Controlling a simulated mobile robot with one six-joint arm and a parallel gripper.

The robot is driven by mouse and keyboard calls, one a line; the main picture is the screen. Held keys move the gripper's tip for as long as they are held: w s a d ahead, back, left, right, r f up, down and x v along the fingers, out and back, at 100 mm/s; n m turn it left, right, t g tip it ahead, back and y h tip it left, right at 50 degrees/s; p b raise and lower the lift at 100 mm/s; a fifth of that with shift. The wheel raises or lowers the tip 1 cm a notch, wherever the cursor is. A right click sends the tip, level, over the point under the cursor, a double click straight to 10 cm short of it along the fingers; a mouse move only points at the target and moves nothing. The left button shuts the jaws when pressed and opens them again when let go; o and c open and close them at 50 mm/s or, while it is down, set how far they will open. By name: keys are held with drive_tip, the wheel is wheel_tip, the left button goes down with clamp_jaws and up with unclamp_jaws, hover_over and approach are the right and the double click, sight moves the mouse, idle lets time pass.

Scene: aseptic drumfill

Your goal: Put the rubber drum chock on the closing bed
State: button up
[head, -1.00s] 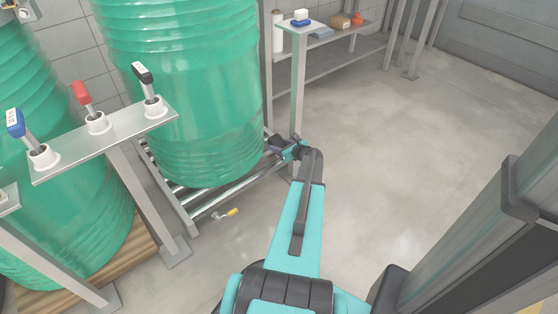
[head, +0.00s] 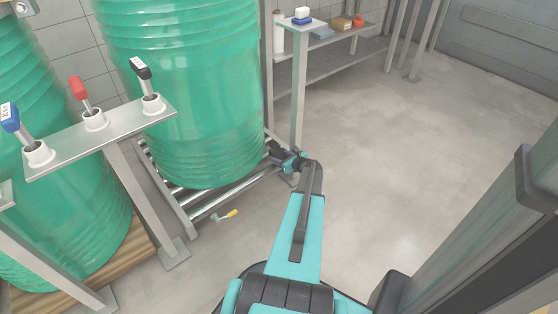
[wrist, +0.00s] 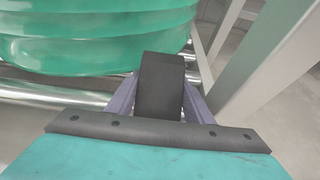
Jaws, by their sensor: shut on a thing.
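My gripper (wrist: 160,95) is shut on the black rubber chock (wrist: 160,85), with one finger on each side of it. In the wrist view the chock is close to the green drum (wrist: 95,35); I cannot tell whether they touch. The closing bed is a roller frame (head: 215,202) under the drum, and its shiny rollers (wrist: 70,93) show at the left of the wrist view. In the head view my gripper (head: 280,156) is at the right end of the bed. The chock is small and dark there, partly hidden by my arm.
A grey post (head: 299,90) stands just behind my gripper and is close on the right in the wrist view (wrist: 265,60). A yellow-handled thing (head: 231,213) is by the bed's front edge. Open floor (head: 400,160) lies right.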

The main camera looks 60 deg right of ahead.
drive_tip(key=shift+f, duration=0.75)
drive_tip(key=shift+f, duration=0.15)
drive_tip(key=o, duration=1.2)
drive_tip(key=shift+s+a+r, duration=0.2)
drive_tip(key=shift+s+r, duration=0.25)
drive_tip(key=shift+s, duration=0.1)
drive_tip(key=p+v, duration=0.3)
drive_tip(key=v, duration=0.7)
drive_tip(key=shift+s, duration=0.35)
drive_tip(key=shift+a+r, duration=0.1)
